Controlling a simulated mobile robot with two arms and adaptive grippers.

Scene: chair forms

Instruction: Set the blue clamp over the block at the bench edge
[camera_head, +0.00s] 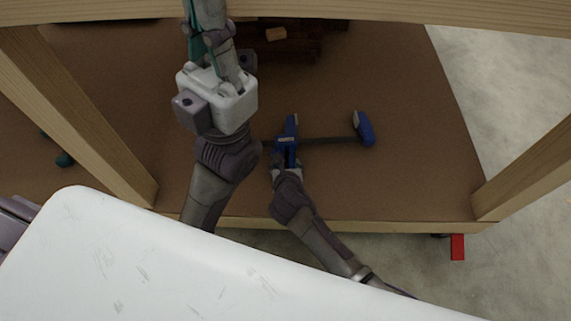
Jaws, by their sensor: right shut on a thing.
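The blue clamp (363,129) lies roughly level over the brown surface, its dark bar running left to right between two blue ends. My right gripper (287,163) comes in from below and is shut on the clamp's left blue part. My left arm runs up the left of the clamp and leaves the picture at the top. Its fingertips do not show.
Wooden beams and posts frame the brown surface (420,190): one beam across the top, posts at left and right. A red piece (457,247) hangs below the right front edge. A dark teal item (64,159) is at the left. Grey floor is free at right.

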